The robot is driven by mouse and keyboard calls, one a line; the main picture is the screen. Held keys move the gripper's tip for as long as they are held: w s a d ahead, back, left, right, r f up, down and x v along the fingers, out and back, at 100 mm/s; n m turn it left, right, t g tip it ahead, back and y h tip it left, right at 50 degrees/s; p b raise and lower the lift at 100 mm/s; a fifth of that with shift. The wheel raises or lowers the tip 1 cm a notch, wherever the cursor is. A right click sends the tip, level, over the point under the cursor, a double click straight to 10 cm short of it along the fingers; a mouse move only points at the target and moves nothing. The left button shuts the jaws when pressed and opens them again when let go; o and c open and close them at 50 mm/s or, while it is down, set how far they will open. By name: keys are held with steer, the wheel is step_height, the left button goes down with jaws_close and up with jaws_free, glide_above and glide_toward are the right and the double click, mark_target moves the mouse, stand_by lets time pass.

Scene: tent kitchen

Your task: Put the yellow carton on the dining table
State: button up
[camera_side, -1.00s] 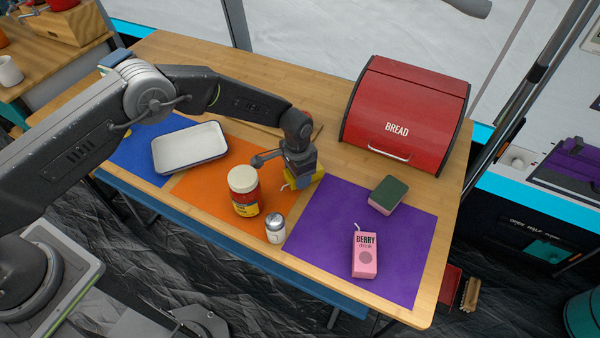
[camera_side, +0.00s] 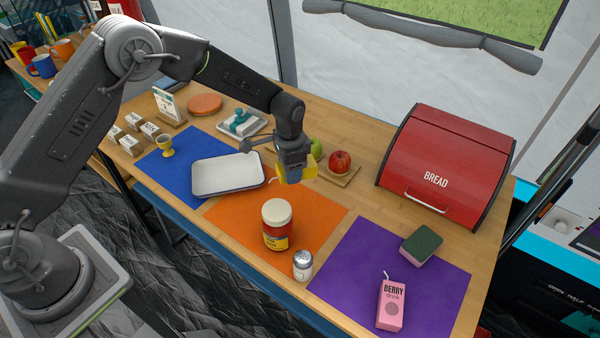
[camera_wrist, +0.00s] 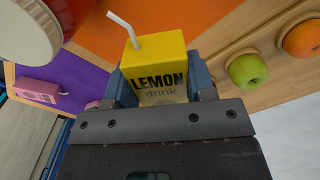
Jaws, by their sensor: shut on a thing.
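The yellow carton, labelled "LEMON drink" with a white straw, sits between my gripper's fingers (camera_wrist: 158,88) in the wrist view (camera_wrist: 160,62). In the side view the carton (camera_side: 311,172) shows yellow beside my gripper (camera_side: 294,174). My gripper is shut on it, over the back part of the orange mat, and it looks raised off the surface; the exact gap is hard to tell. The wooden table (camera_side: 372,205) lies below. Most of the carton's lower part is hidden by the gripper.
A red jar (camera_side: 277,228) and a shaker (camera_side: 302,266) stand in front. A red bread box (camera_side: 440,165), sponge (camera_side: 421,246) and pink carton (camera_side: 391,304) are right. Bare wood lies before the bread box.

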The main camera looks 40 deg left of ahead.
steer(key=s+a+f+m+g+y, duration=0.1)
steer(key=s+a+m+g+y, duration=0.15)
steer(key=a, duration=1.05)
steer(key=s+a+f+m+g+y, duration=0.1)
steer(key=s+a+f+m+y, duration=0.2)
steer(key=a, duration=0.9)
steer(key=s+a+r+m+t+y, duration=0.1)
steer(key=a+r+m+t+y, duration=0.25)
steer(key=a, duration=0.45)
steer(key=s+a+r+m+t+y, duration=0.1)
steer(key=a+r+m+t+y, duration=0.2)
steer(key=a, duration=0.5)
steer(key=s+a+r+m+t+y, duration=0.1)
steer(key=a+r+m+t+y, duration=0.2)
steer(key=a, duration=0.5)
steer(key=shift+t+y, duration=0.5)
steer(key=shift+y, duration=0.2)
steer(key=shift+w+d+f, duration=0.95)
steer(key=shift+w+f, duration=0.85)
steer(key=shift+f, duration=0.25)
steer(key=shift+w+d+f, duration=0.95)
steer(key=shift+w+f, duration=0.85)
steer(key=shift+f, duration=0.25)
steer(key=shift+w+d+f, duration=0.95)
steer(key=shift+w+f, duration=0.85)
steer(key=shift+f, duration=0.25)
steer(key=shift+f, duration=0.1)
steer(key=o, duration=0.9)
steer(key=shift+o, duration=0.2)
